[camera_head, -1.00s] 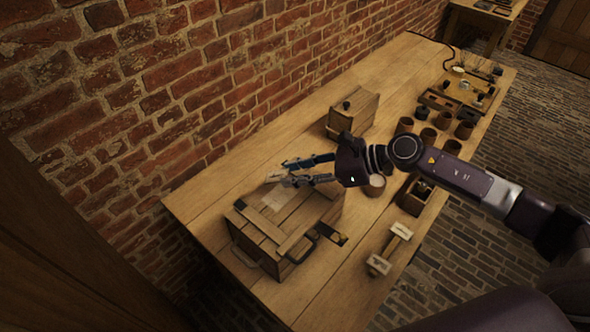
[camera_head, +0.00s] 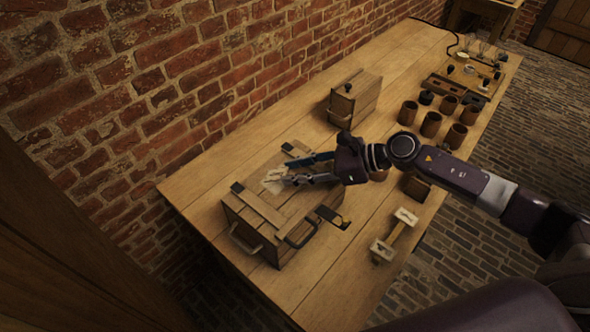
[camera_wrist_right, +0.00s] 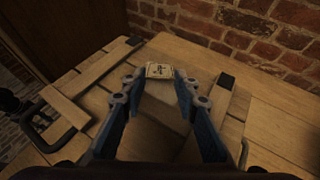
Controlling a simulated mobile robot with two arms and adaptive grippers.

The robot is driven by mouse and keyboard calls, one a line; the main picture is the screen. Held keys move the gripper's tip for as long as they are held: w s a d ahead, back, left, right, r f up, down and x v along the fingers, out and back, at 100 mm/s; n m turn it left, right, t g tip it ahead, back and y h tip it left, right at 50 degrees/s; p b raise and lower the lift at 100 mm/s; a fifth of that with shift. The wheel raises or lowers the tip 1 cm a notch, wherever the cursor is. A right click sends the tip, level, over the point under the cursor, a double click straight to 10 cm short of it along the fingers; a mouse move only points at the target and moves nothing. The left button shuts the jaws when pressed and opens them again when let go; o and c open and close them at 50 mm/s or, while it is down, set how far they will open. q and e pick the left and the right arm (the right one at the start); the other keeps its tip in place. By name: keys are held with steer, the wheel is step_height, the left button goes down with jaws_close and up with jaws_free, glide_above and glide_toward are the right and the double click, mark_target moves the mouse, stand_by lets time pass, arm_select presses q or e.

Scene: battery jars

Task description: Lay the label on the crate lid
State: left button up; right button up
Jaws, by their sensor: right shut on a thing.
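The label (camera_wrist_right: 160,70) is a small cream piece with dark printing, held at the fingertips of my right gripper (camera_wrist_right: 158,80). In the head view the label (camera_head: 272,184) shows pale at the tips of the right gripper (camera_head: 290,172), over the far part of the crate lid (camera_head: 290,197). I cannot tell whether it touches the wood. The wooden crate (camera_head: 257,240) stands at the near left end of the bench, with slats and dark handles. The fingers hide part of the lid. My left gripper is not in view.
A wooden box with a dark knob (camera_head: 354,98) stands behind my right arm. Several brown jars (camera_head: 431,124) stand at the right, with a tray (camera_head: 458,88) beyond. A wooden piece with pale ends (camera_head: 394,235) lies right of the crate. The brick wall borders the bench.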

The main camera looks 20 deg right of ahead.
steer(key=o, duration=0.7)
steer(key=shift+o, duration=0.2)
steer(key=shift+d, duration=0.1)
steer(key=v, duration=1)
steer(key=shift+s+d+r, duration=0.1)
steer(key=shift+s+d, duration=0.05)
steer(key=shift+d, duration=0.05)
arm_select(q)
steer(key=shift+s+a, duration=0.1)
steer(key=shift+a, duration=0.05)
arm_select(e)
steer(key=shift+s+d+r, duration=0.25)
steer(key=shift+d+r, duration=0.15)
steer(key=shift+d, duration=0.15)
